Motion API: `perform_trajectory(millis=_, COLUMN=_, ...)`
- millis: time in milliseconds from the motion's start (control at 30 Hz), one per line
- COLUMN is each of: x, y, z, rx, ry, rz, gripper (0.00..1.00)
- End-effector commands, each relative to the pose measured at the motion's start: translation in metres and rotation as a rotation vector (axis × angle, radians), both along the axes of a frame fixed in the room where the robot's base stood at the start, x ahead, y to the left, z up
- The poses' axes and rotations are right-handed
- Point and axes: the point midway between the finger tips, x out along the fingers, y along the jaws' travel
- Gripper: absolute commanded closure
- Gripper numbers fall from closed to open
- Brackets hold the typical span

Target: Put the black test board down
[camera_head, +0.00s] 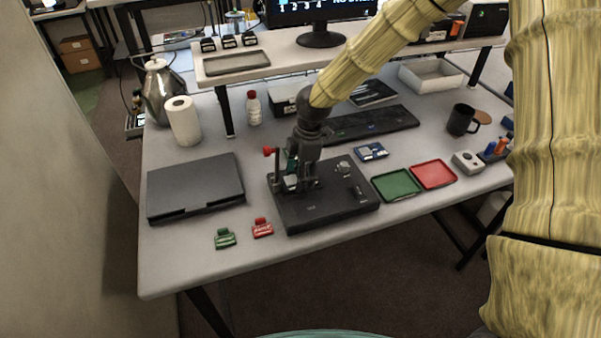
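My gripper (302,172) points down over the left part of a black flat test fixture (325,210) at the middle front of the table. The fixture has a red-knobbed lever (268,152) on its left and a round silver knob (344,167) on its right. A small green part (291,164) shows beside the fingers. I cannot make out a separate black test board; the fingers and the fixture's dark parts overlap, so whether something is held is hidden. Another small blue board (371,152) lies on the table behind the fixture.
A green tray (397,185) and a red tray (433,174) lie right of the fixture. A closed dark laptop (195,186) lies left. Green (224,238) and red (262,228) clips sit near the front edge. A keyboard (365,124), mug (461,120) and bottle (253,108) stand behind.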

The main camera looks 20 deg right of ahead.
Motion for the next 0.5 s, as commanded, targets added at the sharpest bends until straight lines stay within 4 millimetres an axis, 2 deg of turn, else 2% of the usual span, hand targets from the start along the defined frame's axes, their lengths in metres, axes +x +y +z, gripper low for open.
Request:
perform_trajectory(millis=100, x=0.0001, y=0.0001, z=-0.0031, rx=0.0, ry=0.0, rz=0.0, gripper=0.66)
perform_trajectory(millis=133, x=0.0001, y=0.0001, z=-0.0032, rx=0.0, ry=0.0, rz=0.0, gripper=0.36)
perform_trajectory(millis=233, x=0.0001, y=0.0001, z=-0.0027, rx=0.0, ry=0.0, rz=0.0, gripper=0.18)
perform_trajectory(millis=500, x=0.0, y=0.0, z=-0.0027, rx=0.0, ry=0.0, rz=0.0, gripper=0.16)
